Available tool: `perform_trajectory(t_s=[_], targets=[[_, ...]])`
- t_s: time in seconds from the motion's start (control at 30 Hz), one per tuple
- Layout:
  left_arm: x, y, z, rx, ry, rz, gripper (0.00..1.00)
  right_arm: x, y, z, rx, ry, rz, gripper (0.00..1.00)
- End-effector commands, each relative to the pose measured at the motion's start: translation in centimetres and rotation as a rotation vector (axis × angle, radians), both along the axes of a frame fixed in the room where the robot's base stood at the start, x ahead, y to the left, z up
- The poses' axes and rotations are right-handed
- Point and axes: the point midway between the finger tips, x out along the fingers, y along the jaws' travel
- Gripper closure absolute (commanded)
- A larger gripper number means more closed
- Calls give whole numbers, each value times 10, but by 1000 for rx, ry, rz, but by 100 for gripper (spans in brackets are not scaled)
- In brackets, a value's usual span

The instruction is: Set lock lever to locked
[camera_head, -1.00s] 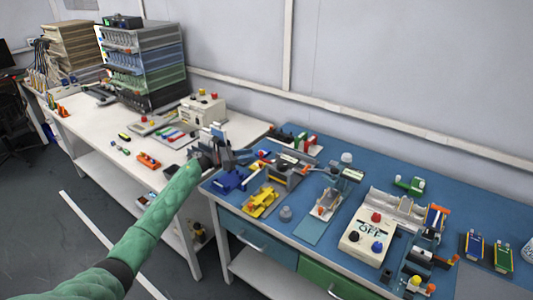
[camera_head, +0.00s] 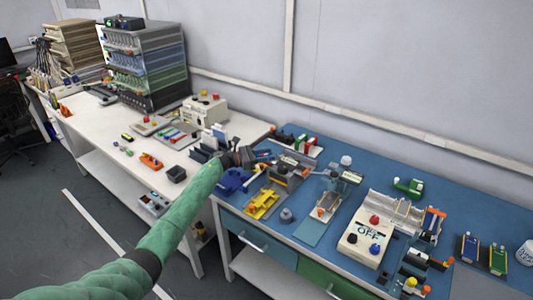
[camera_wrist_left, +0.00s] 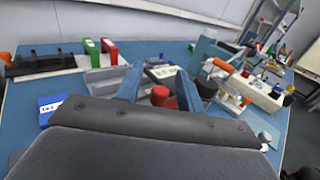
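My left gripper (camera_head: 250,156) is over the left end of the blue bench, beside a grey fixture (camera_head: 283,174). In the left wrist view two blue-grey fingers (camera_wrist_left: 160,88) stand apart, with a red knob (camera_wrist_left: 160,97) and a dark round part showing between them. I cannot tell whether the fingers touch either part. No lever is clearly identifiable as the lock lever, and its position cannot be read; the gripper and arm hide part of the fixture. My right gripper is in neither view.
A blue part (camera_head: 232,181) and a yellow holder (camera_head: 262,204) lie near the gripper. Red and green upright parts (camera_head: 306,144) stand behind. A white control box (camera_head: 366,238) is farther right. A white bench (camera_head: 105,135) with stacked trays (camera_head: 148,62) is at left.

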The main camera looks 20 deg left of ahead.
Motion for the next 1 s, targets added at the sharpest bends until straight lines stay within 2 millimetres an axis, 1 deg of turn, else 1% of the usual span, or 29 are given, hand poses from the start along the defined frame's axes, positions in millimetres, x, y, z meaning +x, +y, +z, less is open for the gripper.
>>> perform_trajectory(t_s=[0.13,0.37,0.4,0.47,0.5,0.57,0.6,0.83,1.0], targets=[[2,-3,0,0,1,1,62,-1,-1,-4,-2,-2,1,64],[2,-3,-1,0,1,1,62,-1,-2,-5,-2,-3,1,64],[2,-3,-1,0,1,1,64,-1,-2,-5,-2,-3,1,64],[2,-3,-1,0,1,1,76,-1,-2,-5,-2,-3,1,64],[2,-3,-1,0,1,1,84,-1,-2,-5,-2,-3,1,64],[2,-3,-1,0,1,1,96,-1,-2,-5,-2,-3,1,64],[2,-3,-1,0,1,1,100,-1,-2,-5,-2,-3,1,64],[2,-3,-1,0,1,10,100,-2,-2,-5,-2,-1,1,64],[-1,-2,-2,0,2,59,100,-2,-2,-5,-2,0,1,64]])
